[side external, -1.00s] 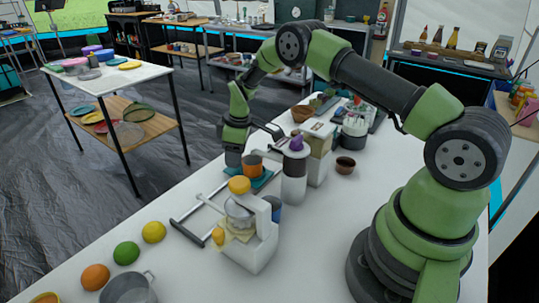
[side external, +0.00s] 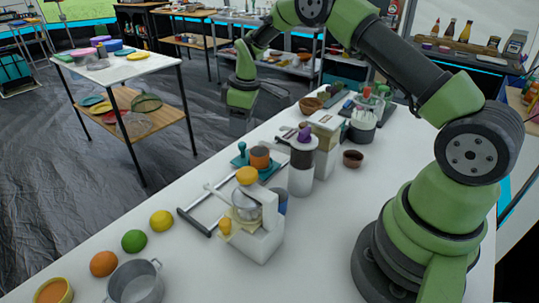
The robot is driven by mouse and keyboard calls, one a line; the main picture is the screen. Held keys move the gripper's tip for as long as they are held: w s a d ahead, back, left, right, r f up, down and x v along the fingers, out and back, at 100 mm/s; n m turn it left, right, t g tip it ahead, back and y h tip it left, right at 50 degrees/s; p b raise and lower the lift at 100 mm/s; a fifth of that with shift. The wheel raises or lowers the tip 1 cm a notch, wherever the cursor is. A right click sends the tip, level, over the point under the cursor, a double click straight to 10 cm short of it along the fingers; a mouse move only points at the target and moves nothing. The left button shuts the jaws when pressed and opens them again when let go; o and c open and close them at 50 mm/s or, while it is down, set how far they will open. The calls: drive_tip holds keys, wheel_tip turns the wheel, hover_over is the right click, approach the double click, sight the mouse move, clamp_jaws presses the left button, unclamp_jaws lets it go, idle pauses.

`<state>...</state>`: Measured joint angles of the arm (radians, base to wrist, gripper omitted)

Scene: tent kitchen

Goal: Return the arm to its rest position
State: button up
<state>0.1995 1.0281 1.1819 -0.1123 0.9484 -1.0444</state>
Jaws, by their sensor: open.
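My gripper (side external: 240,122) hangs from the green and black arm, pointing down. It is raised in front of the far edge of the white worktop (side external: 160,262), apart from everything on it. No object shows in its jaws, and the fingertips are small and hard to make out. Below it a teal knobbed tool (side external: 240,155) stands upright on the worktop, beside an orange-brown cup (side external: 260,157). The green base (side external: 432,215) of my arm stands at the right end of the worktop.
A white juicer (side external: 258,238), a cylindrical grinder-like machine (side external: 301,165) and a small brown bowl (side external: 353,158) stand mid-worktop. Fruit, including a lime (side external: 134,240), and a metal pot (side external: 135,282) are at front left. A side table (side external: 150,71) stands beyond open floor.

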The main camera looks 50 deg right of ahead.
drive_tip(key=s+a+r+m+t, duration=0.1)
drive_tip(key=s+a+r+m, duration=0.15)
drive_tip(key=r, duration=0.35)
drive_tip(key=s+a+r+m+t, duration=0.1)
drive_tip(key=s+r, duration=0.3)
drive_tip(key=r, duration=0.3)
drive_tip(key=s+a+r+m+t, duration=0.1)
drive_tip(key=s+a+r, duration=0.15)
drive_tip(key=r, duration=0.35)
drive_tip(key=s+a+r+m+t, duration=0.1)
drive_tip(key=s+m, duration=0.1)
drive_tip(key=s, duration=0.7)
drive_tip(key=s+a+r+m+t+y, duration=0.1)
drive_tip(key=s+a+m, duration=0.1)
drive_tip(key=s, duration=0.8)
drive_tip(key=shift+a+r+m+t, duration=0.2)
drive_tip(key=shift+a+m+t, duration=0.1)
drive_tip(key=shift+m, duration=0.35)
drive_tip(key=shift+s, duration=0.1)
